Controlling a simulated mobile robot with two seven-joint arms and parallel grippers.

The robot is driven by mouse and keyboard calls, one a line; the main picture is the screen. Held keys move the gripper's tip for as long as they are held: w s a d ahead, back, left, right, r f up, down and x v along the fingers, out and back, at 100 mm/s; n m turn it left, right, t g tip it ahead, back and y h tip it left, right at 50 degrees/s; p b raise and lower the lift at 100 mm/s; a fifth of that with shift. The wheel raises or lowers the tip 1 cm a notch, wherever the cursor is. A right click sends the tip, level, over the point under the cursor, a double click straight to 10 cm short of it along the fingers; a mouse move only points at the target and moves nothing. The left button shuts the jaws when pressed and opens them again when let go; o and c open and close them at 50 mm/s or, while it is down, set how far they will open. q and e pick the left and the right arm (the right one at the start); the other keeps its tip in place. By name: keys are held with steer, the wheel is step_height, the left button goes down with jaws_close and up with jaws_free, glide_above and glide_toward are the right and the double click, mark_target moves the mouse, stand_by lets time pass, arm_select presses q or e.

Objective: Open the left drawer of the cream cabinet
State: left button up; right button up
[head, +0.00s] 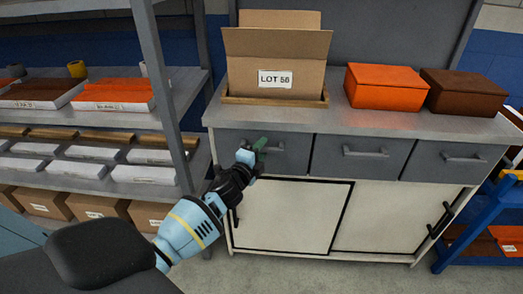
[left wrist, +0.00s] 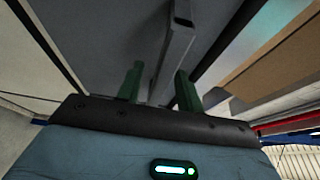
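The cream cabinet (head: 280,215) has a row of grey drawers under its metal top. Its left drawer (head: 296,158) looks shut, its front in line with the others. Its bar handle (head: 276,149) is partly hidden behind my left gripper (head: 260,148), which is at the drawer front. In the left wrist view, the green fingers of my left gripper (left wrist: 160,88) are apart, with the grey handle (left wrist: 178,48) running between them. I cannot tell if either finger touches it. My right gripper is in neither view.
A box marked LOT 58 (head: 275,62) stands in a wooden tray on the cabinet top. An orange box (head: 384,88) and a brown box (head: 459,92) are to its right. A shelf post (head: 165,85) stands close left of the cabinet. Blue racking (head: 470,225) is at right.

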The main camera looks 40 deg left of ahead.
arm_select(q)
steer(key=shift+w, duration=0.15)
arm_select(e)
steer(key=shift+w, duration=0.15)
arm_select(q)
jaws_close()
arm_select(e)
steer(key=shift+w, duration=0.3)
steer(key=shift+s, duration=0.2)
